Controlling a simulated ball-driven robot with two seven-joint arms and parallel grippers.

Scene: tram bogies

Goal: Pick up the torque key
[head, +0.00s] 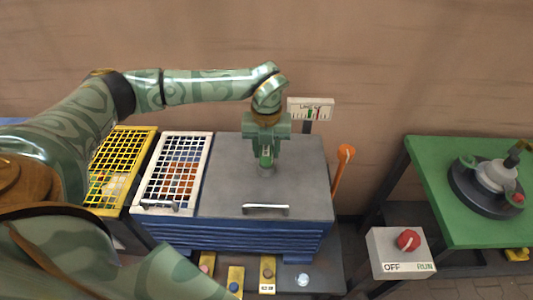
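My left gripper (266,165) points down over the grey top of the blue cabinet (229,170). A small bright green piece (266,158) shows between its fingers, just above the cabinet top. I cannot tell whether this is the torque key or whether the fingers grip it. An orange long-handled tool or lever (342,168) with a round head stands at the cabinet's right side, apart from the gripper. I cannot tell for sure which thing is the torque key. My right gripper is not in view.
A white grid (150,170) and a yellow grid (104,183) lie left of the grey top. A gauge sign (311,108) stands behind. An OFF/RUN switch box (387,241) and a green table (430,180) with a round device (490,185) are right. Yellow blocks (267,274) sit low in front.

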